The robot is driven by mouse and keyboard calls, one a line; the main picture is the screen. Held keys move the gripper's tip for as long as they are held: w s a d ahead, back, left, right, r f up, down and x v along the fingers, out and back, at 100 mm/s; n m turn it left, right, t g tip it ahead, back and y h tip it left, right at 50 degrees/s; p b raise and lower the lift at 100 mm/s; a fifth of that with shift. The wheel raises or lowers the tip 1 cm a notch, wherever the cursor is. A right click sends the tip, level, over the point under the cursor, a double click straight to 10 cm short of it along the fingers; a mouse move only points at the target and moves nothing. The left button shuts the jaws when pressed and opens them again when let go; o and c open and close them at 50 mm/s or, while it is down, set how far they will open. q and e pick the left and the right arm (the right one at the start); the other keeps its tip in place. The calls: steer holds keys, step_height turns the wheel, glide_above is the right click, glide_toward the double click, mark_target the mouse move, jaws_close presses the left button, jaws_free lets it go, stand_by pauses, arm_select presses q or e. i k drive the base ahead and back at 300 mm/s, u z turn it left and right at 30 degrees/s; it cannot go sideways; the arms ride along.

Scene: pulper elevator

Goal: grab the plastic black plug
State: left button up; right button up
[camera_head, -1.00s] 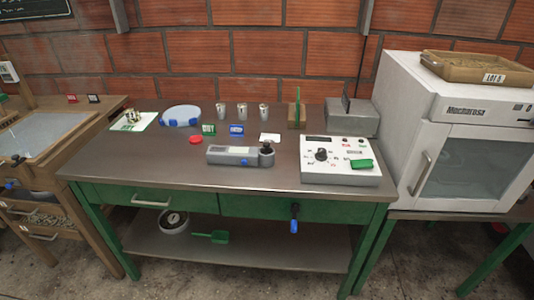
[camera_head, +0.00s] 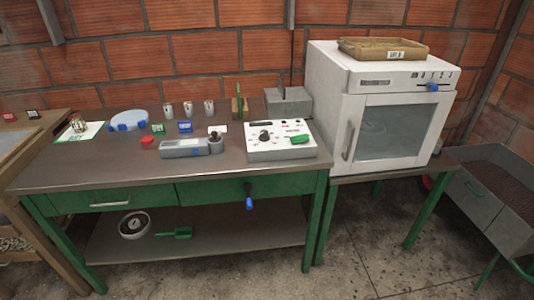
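A small dark plug-like piece (camera_head: 215,136) stands upright at the right end of a grey device (camera_head: 184,149) on the metal workbench (camera_head: 90,169). It looks like the black plug, but it is too small to be sure. Neither of my grippers shows in the head view.
A white control box (camera_head: 280,145) with a black knob and green piece stands right of the grey device. A red lid (camera_head: 148,141) and metal cups (camera_head: 188,109) are nearby. A white oven (camera_head: 385,120) stands right of the bench. A grey bin (camera_head: 490,200) is far right. Floor in front is clear.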

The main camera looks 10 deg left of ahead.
mark_target(215, 139)
steer(key=z, duration=0.6)
steer(key=k, duration=0.85)
steer(key=z, duration=1.05)
steer(key=i, duration=1.55)
steer(key=u, duration=0.4)
steer(key=i, duration=1)
steer(key=u, duration=1.5)
steer(key=i, duration=0.75)
steer(key=u, duration=0.8)
